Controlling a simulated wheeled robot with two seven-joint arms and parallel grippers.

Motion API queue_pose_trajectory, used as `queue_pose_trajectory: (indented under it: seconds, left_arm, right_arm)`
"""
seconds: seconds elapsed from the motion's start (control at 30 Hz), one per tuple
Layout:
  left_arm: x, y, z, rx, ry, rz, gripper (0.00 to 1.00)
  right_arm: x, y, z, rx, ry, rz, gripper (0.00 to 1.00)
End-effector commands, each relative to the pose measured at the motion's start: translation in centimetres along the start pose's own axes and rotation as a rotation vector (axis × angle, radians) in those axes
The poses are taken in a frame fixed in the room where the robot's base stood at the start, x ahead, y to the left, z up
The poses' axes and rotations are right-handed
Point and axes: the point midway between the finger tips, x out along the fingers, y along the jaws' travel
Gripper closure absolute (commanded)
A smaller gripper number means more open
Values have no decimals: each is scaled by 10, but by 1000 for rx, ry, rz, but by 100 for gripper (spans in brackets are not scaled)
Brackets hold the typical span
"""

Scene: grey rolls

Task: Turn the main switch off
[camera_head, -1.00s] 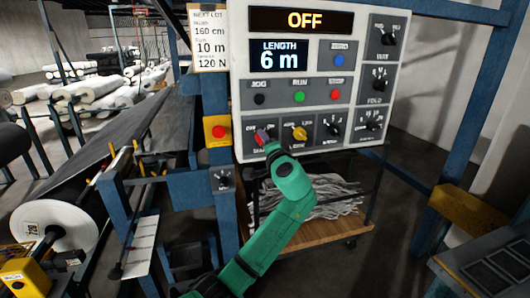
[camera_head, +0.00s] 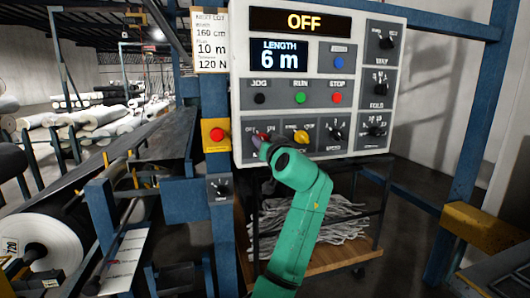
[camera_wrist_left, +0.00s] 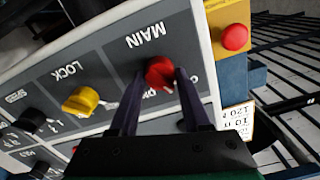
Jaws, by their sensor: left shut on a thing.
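The control panel (camera_head: 318,20) has a red main switch knob (camera_head: 263,135) at its lower left. The wrist view shows the red knob (camera_wrist_left: 160,72) below the upside-down word MAIN. My left gripper (camera_wrist_left: 160,80) has its two dark fingers shut on either side of the knob. In the head view, my left gripper (camera_head: 261,142) is at the knob, partly hidden by its own green wrist. The top display (camera_head: 304,22) reads OFF. The knob's exact pointing is hard to read. My right gripper is not in view.
A yellow lock knob (camera_head: 301,137) sits right of the main switch. A red emergency button (camera_head: 217,136) on a yellow box is just left of the panel. A cart (camera_head: 335,260) with grey strips stands below. Fabric rolls lie at left.

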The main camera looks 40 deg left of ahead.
Motion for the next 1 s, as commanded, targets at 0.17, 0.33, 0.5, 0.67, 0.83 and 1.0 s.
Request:
queue_pose_trajectory:
  seconds: [0.17, 0.33, 0.5, 0.67, 0.83, 1.0]
  left_arm:
    - [1, 2, 7, -128, -10, 2, 100]
    - [1, 2, 6, -216, -10, 1, 100]
    - [1, 2, 5, -269, -11, 1, 100]
    - [1, 2, 5, -288, -12, 1, 100]
    - [1, 2, 4, -292, -12, 1, 100]
    - [1, 2, 4, -291, -12, 1, 100]
  right_arm:
    - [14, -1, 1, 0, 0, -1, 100]
    - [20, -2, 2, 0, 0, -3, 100]
    - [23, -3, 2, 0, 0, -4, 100]
    - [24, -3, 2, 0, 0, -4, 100]
    - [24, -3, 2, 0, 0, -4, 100]
    - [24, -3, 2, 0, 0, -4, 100]
